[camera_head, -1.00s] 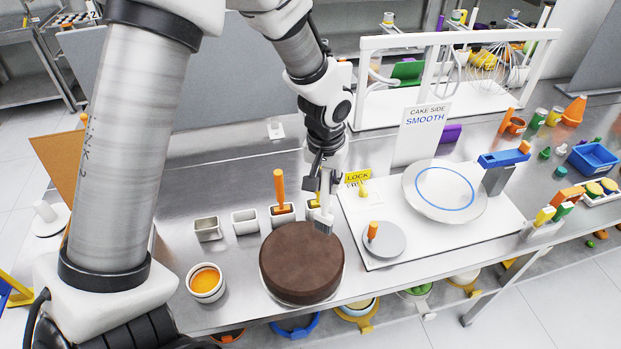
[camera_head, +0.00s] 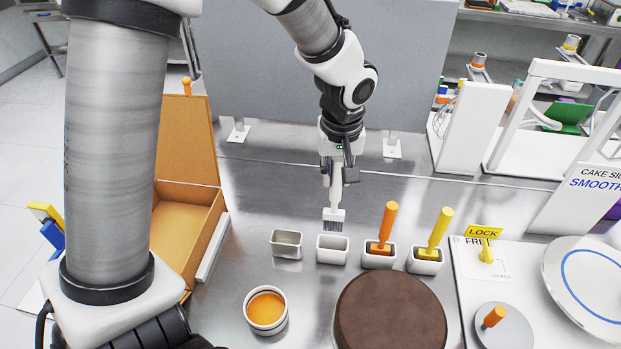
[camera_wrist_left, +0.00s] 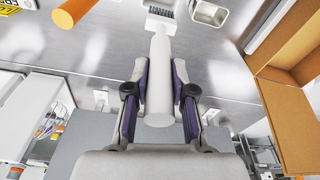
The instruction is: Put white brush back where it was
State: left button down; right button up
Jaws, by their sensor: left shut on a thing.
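My left gripper (camera_head: 337,172) is shut on the handle of the white brush (camera_head: 334,216), which hangs upright with its grey bristles downward. In the left wrist view, the white handle (camera_wrist_left: 158,82) lies between the two fingers of the left gripper (camera_wrist_left: 160,65). The bristle end is just above or behind the rim of a white cup (camera_head: 333,257) that looks empty. Another empty cup (camera_head: 286,248) stands to its left. To the right, an orange brush (camera_head: 388,225) and a yellow brush (camera_head: 440,230) stand in their own cups. My right gripper is not in view.
A round brown cake (camera_head: 391,315) and a bowl of orange contents (camera_head: 266,310) stand in front of the cups. An open cardboard box (camera_head: 186,150) is at the left. A white board with a turntable (camera_head: 590,285) is at the right.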

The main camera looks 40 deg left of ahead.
aim_at(336, 213)
pick_arm(q)
jog(key=shift+d+f, duration=0.1)
jog(key=shift+f, duration=0.2)
jog(key=shift+s+d+f, duration=0.15)
jog(key=shift+s+d, duration=0.05)
jog(key=shift+d, duration=0.05)
notch_tip(336, 213, down, 9)
jog(key=shift+a, duration=0.1)
jog(key=shift+f, duration=0.2)
jog(key=c, duration=1)
grip_release()
jog(key=shift+r, duration=0.1)
